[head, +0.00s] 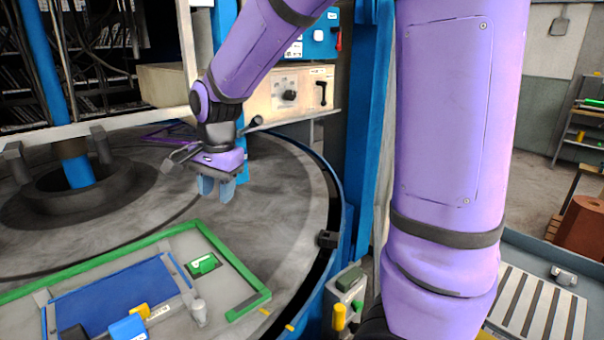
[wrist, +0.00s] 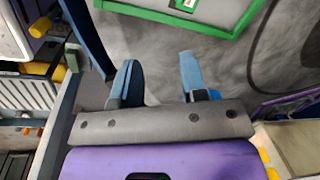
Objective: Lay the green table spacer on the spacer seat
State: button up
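A small green block (head: 203,264), which looks like the green table spacer, lies inside the green-edged frame (head: 213,236) on the round table. Its top edge area also shows in the wrist view (wrist: 186,4), cut off by the picture edge. My gripper (head: 216,190) hangs above the grey table, beyond the block in the head view and apart from it. Its two blue fingers stand apart with nothing between them, as the wrist view also shows (wrist: 158,78). I cannot tell which surface is the spacer seat.
Inside the frame are a blue plate (head: 115,298), a white cylinder (head: 199,312) and a blue-and-yellow piece (head: 129,327). A grey box with green and yellow parts (head: 348,278) stands by the table rim. A blue post (head: 370,120) rises behind. Bare table surrounds my gripper.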

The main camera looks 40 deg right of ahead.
jog(key=s+d+r+n+t, duration=0.2)
jog(key=s+r+n, duration=0.2)
jog(key=s, duration=0.7)
jog(key=s+d+r+n+t, duration=0.1)
jog(key=s+d+r+n, duration=0.1)
jog(key=s+r+n, duration=0.3)
jog(key=s+n, duration=0.3)
jog(key=s, duration=0.2)
jog(key=shift+s+r+t+h, duration=0.15)
jog(key=shift+s+t+h, duration=0.2)
jog(key=shift+t+h, duration=0.05)
jog(key=shift+d, duration=0.1)
